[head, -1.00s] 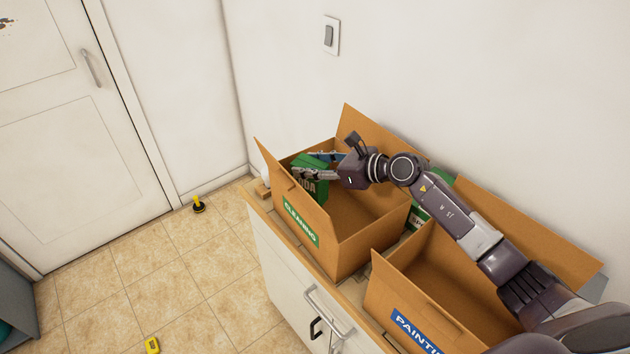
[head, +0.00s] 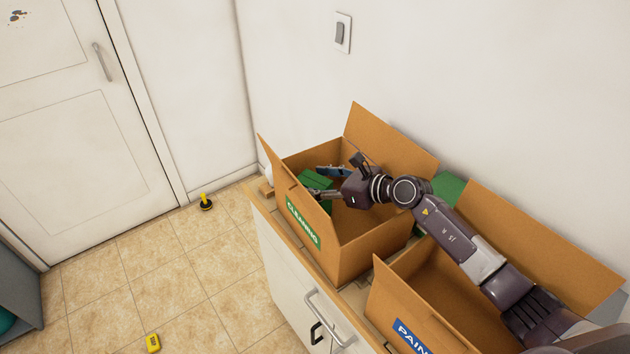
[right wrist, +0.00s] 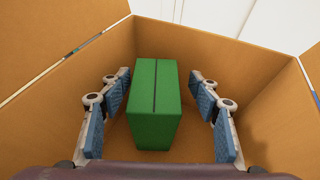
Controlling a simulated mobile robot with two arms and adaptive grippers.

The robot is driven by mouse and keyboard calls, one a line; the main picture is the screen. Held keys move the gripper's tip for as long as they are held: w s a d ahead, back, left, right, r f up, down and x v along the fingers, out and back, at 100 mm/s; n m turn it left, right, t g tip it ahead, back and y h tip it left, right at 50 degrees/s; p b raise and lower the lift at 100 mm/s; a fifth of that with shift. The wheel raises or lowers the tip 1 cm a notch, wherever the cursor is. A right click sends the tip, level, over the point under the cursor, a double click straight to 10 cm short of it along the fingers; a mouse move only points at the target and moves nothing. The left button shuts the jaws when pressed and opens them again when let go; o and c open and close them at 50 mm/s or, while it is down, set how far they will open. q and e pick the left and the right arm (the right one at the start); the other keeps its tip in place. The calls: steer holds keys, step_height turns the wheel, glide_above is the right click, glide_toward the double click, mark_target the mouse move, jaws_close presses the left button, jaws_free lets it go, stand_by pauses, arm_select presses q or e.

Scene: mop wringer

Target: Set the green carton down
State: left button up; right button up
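The green carton (head: 313,180) is inside the cardboard box with the green CLEANING label (head: 303,222). In the right wrist view the carton (right wrist: 155,105) stands upright and appears to rest on the box floor. My right gripper (head: 322,183) reaches down into this box. Its blue-padded fingers (right wrist: 160,92) are spread on both sides of the carton, with a visible gap on each side. The carton's lower part is hidden by the box wall in the head view. My left gripper is not in view.
A second open box with a blue label (head: 412,336) stands nearer on the same cabinet (head: 278,265). Another green item (head: 447,187) is behind the boxes, partly hidden. A yellow-and-black object (head: 205,202) and a yellow object (head: 153,343) lie on the tiled floor.

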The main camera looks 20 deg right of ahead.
steer(key=shift+r, duration=0.1)
steer(key=shift+a+r+p, duration=0.1)
steer(key=shift+r+p, duration=0.2)
steer(key=p+v, duration=0.2)
steer(key=v, duration=1)
steer(key=shift+f, duration=0.2)
